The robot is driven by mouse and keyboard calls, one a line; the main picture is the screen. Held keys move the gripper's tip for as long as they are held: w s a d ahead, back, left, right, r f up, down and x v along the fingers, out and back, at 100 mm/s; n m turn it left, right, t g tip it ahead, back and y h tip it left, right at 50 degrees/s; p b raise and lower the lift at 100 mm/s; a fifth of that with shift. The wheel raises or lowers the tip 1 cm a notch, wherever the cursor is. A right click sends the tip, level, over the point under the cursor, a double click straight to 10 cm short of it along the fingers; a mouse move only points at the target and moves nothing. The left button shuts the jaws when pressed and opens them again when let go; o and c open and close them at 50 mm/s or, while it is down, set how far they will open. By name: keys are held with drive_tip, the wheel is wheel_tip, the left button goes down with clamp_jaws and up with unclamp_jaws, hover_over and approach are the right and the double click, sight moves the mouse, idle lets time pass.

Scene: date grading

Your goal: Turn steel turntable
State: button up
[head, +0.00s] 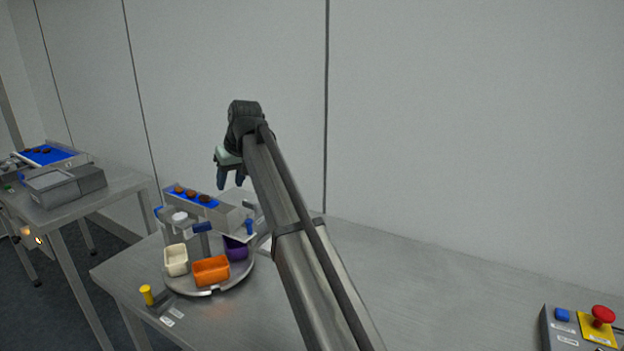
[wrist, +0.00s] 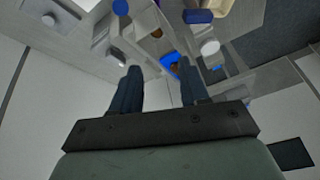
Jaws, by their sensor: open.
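The round steel turntable (head: 207,286) sits on the steel table's left part in the head view. It bears a cream bin (head: 176,260), an orange bin (head: 211,270) and a purple bin (head: 237,249). My gripper (head: 230,182) hangs above and behind the turntable, over the conveyor end, and touches nothing that I can see. In the wrist view the two dark blue fingers (wrist: 160,92) stand apart with nothing between them.
A small conveyor (head: 213,207) with brown dates on a blue belt stands behind the turntable. A yellow knob (head: 146,294) stands at the table's front left. A control box with a red button (head: 602,314) is at far right. The table's right-middle is clear.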

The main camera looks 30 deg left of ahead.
drive_tip(key=w+d+f+m+t, duration=0.1)
drive_tip(key=w+d+m+t, duration=0.1)
drive_tip(key=w+d, duration=1.2)
drive_tip(key=shift+w+d+f+m+h, duration=0.35)
drive_tip(key=shift+d+m, duration=0.45)
drive_tip(key=shift+d, duration=0.45)
wheel_tip(320, 180, up, 4)
drive_tip(key=f+n+g+h, duration=0.1)
drive_tip(key=n+g+h, duration=0.25)
drive_tip(key=n, duration=1.55)
hover_over(201, 224)
drive_tip(key=shift+t+h, duration=0.3)
drive_tip(key=shift+t, duration=0.05)
wheel_tip(201, 224, down, 13)
drive_tip(key=shift+f, duration=0.1)
drive_tip(key=shift+c, duration=0.2)
